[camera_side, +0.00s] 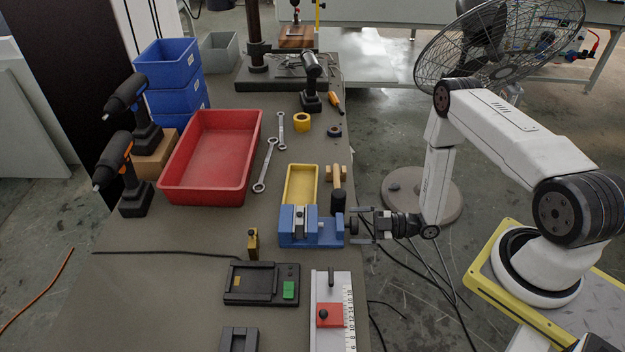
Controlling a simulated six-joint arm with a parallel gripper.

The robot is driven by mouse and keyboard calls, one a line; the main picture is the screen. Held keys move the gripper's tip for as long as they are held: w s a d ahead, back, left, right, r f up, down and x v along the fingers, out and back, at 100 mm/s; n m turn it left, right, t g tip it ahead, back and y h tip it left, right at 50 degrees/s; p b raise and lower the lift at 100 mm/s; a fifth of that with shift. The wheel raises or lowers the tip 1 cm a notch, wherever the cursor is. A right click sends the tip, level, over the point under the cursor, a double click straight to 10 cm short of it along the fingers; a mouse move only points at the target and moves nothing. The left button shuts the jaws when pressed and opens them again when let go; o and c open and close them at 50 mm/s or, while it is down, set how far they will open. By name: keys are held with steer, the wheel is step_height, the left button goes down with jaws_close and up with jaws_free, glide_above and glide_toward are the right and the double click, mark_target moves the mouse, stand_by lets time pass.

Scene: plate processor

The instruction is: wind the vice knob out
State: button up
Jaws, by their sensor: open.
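The blue vice (298,236) stands on the bench near its right edge, with a metal jaw block on top. Its right end faces my gripper. My gripper (358,225) is open and lies level, pointing left at that end of the vice. Its two fingers are spread, one towards the back and one towards the front. A small dark shape, possibly the vice knob (353,224), shows between the fingers. It is too small to tell whether the fingers touch it.
A yellow tray (287,184) sits directly behind the vice, and a wooden-headed mallet (337,177) lies close behind my gripper. A brass piece (252,244) stands left of the vice. A black fixture (235,296) and a ruled plate (346,282) lie in front. A red bin (166,190) is at back left.

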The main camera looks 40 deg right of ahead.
steer(key=shift+s+d, duration=0.1)
steer(key=v, duration=0.7)
steer(key=shift+s+d, duration=0.2)
steer(key=shift+d, duration=0.05)
steer(key=shift+m, duration=0.3)
stand_by(0.4)
steer(key=m, duration=0.5)
steer(key=shift+s+a+m, duration=0.1)
steer(key=shift+m, duration=0.3)
steer(key=shift+x, duration=3.95)
